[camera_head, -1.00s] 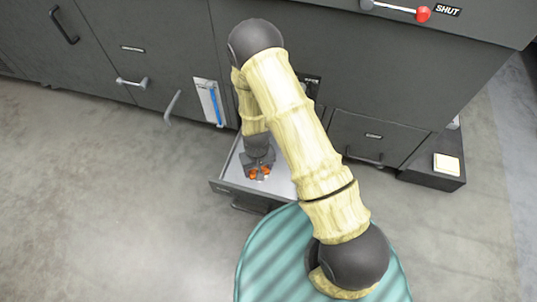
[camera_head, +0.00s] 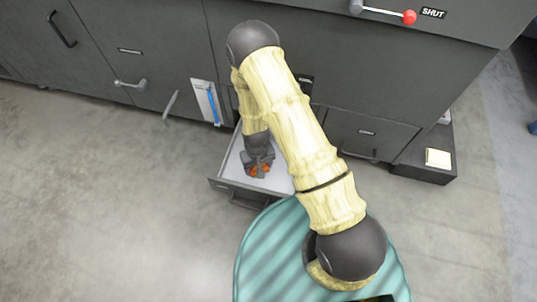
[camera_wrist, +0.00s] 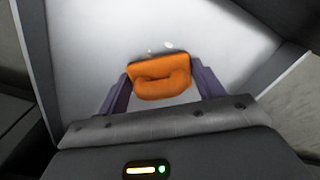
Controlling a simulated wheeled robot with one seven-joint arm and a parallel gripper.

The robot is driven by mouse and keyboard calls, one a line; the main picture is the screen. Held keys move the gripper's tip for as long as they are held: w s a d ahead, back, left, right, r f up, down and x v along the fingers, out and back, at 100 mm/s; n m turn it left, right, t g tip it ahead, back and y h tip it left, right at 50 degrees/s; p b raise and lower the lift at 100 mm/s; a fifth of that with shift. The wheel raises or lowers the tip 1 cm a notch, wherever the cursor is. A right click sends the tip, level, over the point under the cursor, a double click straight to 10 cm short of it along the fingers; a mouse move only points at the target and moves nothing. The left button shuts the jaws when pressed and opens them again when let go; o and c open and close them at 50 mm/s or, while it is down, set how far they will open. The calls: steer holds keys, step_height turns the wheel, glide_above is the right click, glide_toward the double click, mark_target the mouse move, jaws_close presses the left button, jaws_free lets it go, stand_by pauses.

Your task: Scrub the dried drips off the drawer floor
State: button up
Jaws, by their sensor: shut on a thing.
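An orange scrubber (camera_wrist: 160,75) with a looped handle is held between the fingers of my gripper (camera_wrist: 161,88). In the head view my gripper (camera_head: 258,168) points down inside the open drawer (camera_head: 226,184), with bits of orange showing at its fingers. The drawer floor (camera_wrist: 95,45) is pale and smooth. Two small light drips (camera_wrist: 168,45) lie on it just beyond the scrubber's far edge. Whether the scrubber touches the floor is hard to tell. My arm hides part of the drawer in the head view.
Dark cabinets (camera_head: 150,50) stand behind the drawer, with a red-knobbed lever (camera_head: 408,17) marked SHUT above. A blue-striped gauge panel (camera_head: 207,101) is left of the drawer. Grey floor lies open at left.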

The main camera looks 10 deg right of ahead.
mark_target(267, 170)
steer(key=shift+s+d+f, duration=0.2)
steer(key=shift+d+f, duration=0.05)
steer(key=shift+d, duration=0.1)
steer(key=shift+s+d+r+p, duration=0.15)
steer(key=shift+s+d+p, duration=0.05)
steer(key=shift+d, duration=0.35)
steer(key=shift+s+d+r+p, duration=0.1)
steer(key=shift+s+d+p, duration=0.1)
steer(key=shift+d, duration=0.3)
steer(key=r+p, duration=0.4)
steer(key=r, duration=0.1)
steer(key=shift+w+r+p, duration=0.1)
steer(key=shift+w+p, duration=0.1)
steer(key=shift+p, duration=0.15)
steer(key=shift+s+a+r+p, duration=0.15)
steer(key=shift+a+r+p, duration=0.05)
steer(key=shift+r+p, duration=0.55)
steer(key=shift+d+r+p, duration=0.1)
steer(key=shift+r+p, duration=0.25)
steer(key=shift+r, duration=0.05)
steer(key=shift+d, duration=0.1)
